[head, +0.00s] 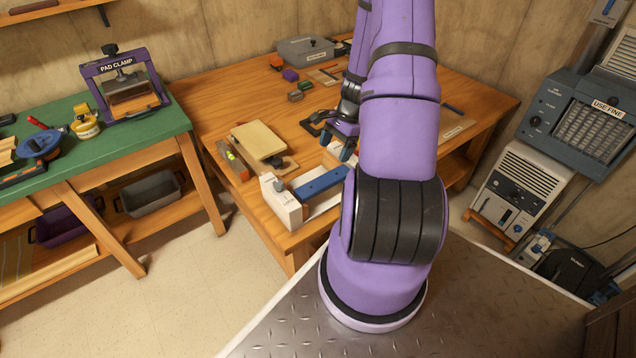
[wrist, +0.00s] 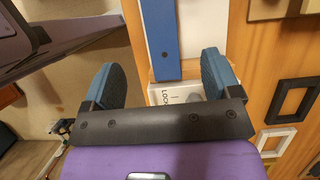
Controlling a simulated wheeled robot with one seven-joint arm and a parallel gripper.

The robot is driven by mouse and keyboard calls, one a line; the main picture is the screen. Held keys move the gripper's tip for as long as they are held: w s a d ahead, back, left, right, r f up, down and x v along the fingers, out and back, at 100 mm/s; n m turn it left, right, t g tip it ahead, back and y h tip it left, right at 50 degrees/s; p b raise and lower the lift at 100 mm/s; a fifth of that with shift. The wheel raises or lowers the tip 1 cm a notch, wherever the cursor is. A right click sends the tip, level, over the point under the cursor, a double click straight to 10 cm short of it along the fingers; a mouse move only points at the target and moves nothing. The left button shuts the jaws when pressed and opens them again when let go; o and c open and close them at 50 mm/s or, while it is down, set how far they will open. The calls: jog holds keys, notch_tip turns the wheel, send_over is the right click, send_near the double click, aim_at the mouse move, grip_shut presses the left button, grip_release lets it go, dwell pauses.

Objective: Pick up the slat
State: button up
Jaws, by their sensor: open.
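The slat is most likely the long blue bar (head: 320,183) lying across a pale wooden holder (head: 284,205) at the near corner of the wooden table. In the wrist view the blue bar (wrist: 161,40) runs up and out of the top edge, with its near end and a small dark hole visible. My gripper (head: 345,146) is open and above the table, near the holder. In the wrist view its blue-padded fingers (wrist: 158,80) are wide apart, with the bar's end ahead between them and nothing gripped. My arm hides the bar's far end in the head view.
A grey box (head: 305,51) stands at the back. A dark frame (wrist: 292,101) and a white frame (wrist: 275,140) lie to the right in the wrist view. A green bench (head: 150,128) stands left.

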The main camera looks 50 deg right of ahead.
aim_at(324, 180)
jog(key=shift+d+x, duration=0.15)
jog(key=shift+x, duration=2.7)
jog(key=shift+d+x, duration=0.15)
jog(key=shift+x, duration=2.7)
jog(key=shift+s+f, duration=0.1)
jog(key=c, duration=1.1)
